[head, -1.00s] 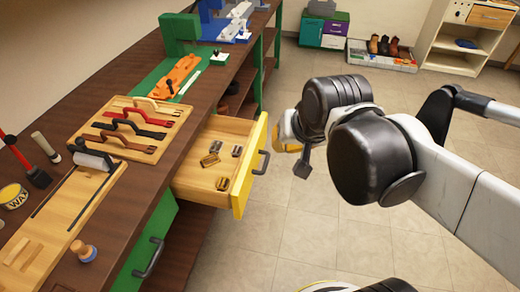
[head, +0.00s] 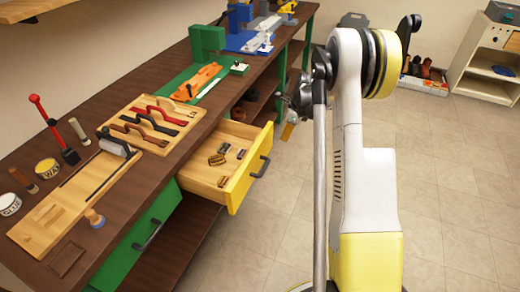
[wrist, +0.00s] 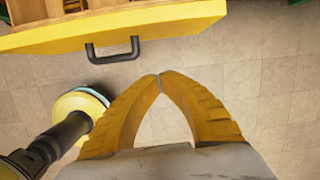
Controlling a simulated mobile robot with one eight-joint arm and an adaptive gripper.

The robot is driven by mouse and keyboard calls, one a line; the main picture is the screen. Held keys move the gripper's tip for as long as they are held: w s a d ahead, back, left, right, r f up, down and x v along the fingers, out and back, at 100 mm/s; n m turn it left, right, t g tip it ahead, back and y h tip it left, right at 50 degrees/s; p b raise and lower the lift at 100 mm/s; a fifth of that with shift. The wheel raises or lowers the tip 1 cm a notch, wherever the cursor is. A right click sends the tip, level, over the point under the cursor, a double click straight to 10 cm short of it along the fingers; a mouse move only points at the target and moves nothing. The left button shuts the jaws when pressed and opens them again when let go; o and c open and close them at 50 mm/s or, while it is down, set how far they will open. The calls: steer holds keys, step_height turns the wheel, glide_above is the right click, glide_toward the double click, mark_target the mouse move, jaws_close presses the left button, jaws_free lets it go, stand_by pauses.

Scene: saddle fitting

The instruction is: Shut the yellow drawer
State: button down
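The yellow drawer (head: 240,187) stands pulled out of the workbench's right side in the head view, with several small metal buckles inside. Its dark handle (head: 261,166) is on the yellow front. In the wrist view the yellow front (wrist: 190,25) crosses the top, with the handle (wrist: 112,56) just below it. My gripper (wrist: 160,76) has its two yellow fingers meeting at the tips, with nothing between them. The fingertips are a little below and right of the handle in that view and look apart from it. In the head view my arm mostly hides the gripper.
The workbench (head: 165,165) holds a wooden board with several strap handles (head: 145,125), tins and tools. A green drawer (head: 150,225) below it looks shut. Shelves (head: 490,70) stand at the back right. The tiled floor on the right is clear.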

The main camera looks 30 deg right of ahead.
steer(key=w+a+f+b, duration=0.1)
steer(key=w+f+b, duration=0.1)
steer(key=f, duration=0.3)
steer(key=w+a+f+b, duration=0.2)
steer(key=w+f+b, duration=0.1)
steer(key=f, duration=0.3)
steer(key=shift+a+f+m, duration=0.2)
steer(key=shift+a+m, duration=0.1)
steer(key=shift+m, duration=0.1)
steer(key=shift+w, duration=0.15)
